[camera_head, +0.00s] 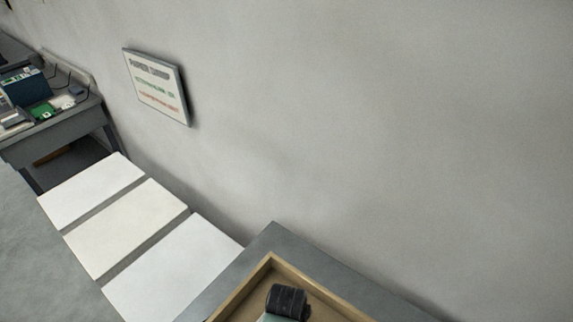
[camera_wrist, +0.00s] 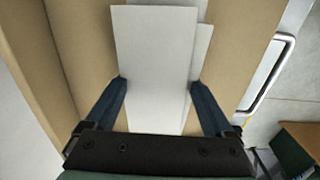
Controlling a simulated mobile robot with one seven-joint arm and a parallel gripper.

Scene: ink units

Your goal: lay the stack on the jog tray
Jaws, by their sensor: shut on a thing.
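In the wrist view, my gripper (camera_wrist: 159,82) has its two dark blue fingers closed on the left and right edges of a white paper stack (camera_wrist: 155,50). Some lower sheets stick out a little on the right side, so the stack is not quite square. A tan wooden tray (camera_wrist: 88,40) lies behind the stack, with its sides to the left and right. I cannot tell whether the stack touches the tray. In the head view, the jog tray (camera_head: 240,285) is at the bottom, partly cut off. A dark part, probably my wrist, is over it; the stack is not clear there.
In the head view, three white slabs (camera_head: 170,270) lie in a row left of the grey table (camera_head: 277,235). A wall sign (camera_head: 157,85) hangs above. A desk with equipment (camera_head: 50,115) stands far left.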

